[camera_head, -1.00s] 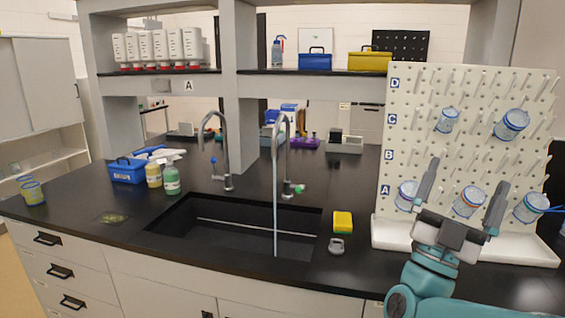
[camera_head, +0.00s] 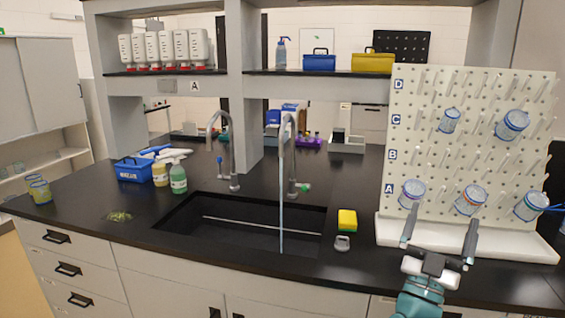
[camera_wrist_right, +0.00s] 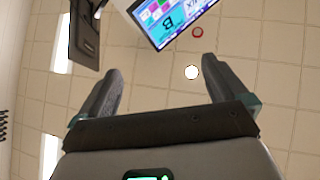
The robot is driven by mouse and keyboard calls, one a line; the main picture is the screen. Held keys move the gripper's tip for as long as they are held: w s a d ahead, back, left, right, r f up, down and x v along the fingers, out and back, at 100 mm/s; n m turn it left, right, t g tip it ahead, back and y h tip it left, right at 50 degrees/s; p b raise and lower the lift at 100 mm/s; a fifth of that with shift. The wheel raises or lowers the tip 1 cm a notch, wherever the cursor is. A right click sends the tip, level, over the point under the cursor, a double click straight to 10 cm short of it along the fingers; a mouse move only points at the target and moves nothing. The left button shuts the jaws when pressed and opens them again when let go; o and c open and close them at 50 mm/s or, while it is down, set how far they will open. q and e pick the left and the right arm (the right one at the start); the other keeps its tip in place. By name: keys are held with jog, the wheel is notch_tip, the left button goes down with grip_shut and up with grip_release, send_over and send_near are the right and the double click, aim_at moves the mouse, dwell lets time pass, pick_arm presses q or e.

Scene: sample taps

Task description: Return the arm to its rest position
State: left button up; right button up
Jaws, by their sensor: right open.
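My right gripper (camera_head: 439,235) is open and empty in the head view, in front of the lower edge of the white pegboard (camera_head: 465,130). Its two fingers point up and are wide apart. In the right wrist view the open fingers (camera_wrist_right: 160,85) have nothing between them, with ceiling tiles and a hanging screen beyond. Jars hang on the pegboard: three in the low row, such as the middle jar (camera_head: 470,200), and two higher, such as the upper right jar (camera_head: 512,125). The gripper appears apart from them. My left gripper is not in view.
Water runs from the right tap (camera_head: 290,160) into the black sink (camera_head: 200,215). A yellow sponge (camera_head: 347,220) and a grey object (camera_head: 342,243) lie right of it. A blue carrier (camera_head: 133,169), bottles and jars stand on the left counter. The front counter edge is near my right arm.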

jog(key=w+a+f+n+g+y, duration=0.15)
jog(key=f+y, duration=0.25)
jog(key=f, duration=0.4)
jog(key=w+a+f+n+g+y, duration=0.1)
jog(key=f+n+y, duration=0.2)
jog(key=f, duration=0.4)
jog(key=w+a+f+n+g+y, duration=0.15)
jog(key=f+y, duration=0.25)
jog(key=f, duration=0.4)
jog(key=s+a+f+n+g+y, duration=0.1)
jog(key=s+a+f+g+y, duration=0.15)
jog(key=f, duration=0.45)
jog(key=s+a+f+g+y, duration=0.1)
jog(key=s+f+g, duration=0.15)
jog(key=f, duration=0.45)
jog(key=s+a+f+g+y, duration=0.1)
jog(key=s+a+f+g, duration=0.2)
jog(key=s, duration=0.6)
jog(key=s+a+f+g+y, duration=0.2)
jog(key=s+a+f+g, duration=0.1)
jog(key=s+f+g, duration=0.2)
jog(key=s+a+f+m+g+y+p, duration=0.1)
jog(key=s+f+g, duration=0.4)
jog(key=s, duration=0.8)
notch_tip(320, 180, down, 2)
jog(key=a+y, duration=0.1)
jog(key=a, duration=0.1)
jog(key=shift+a+f, duration=0.25)
jog(key=shift+a, duration=0.1)
jog(key=shift+w, duration=0.1)
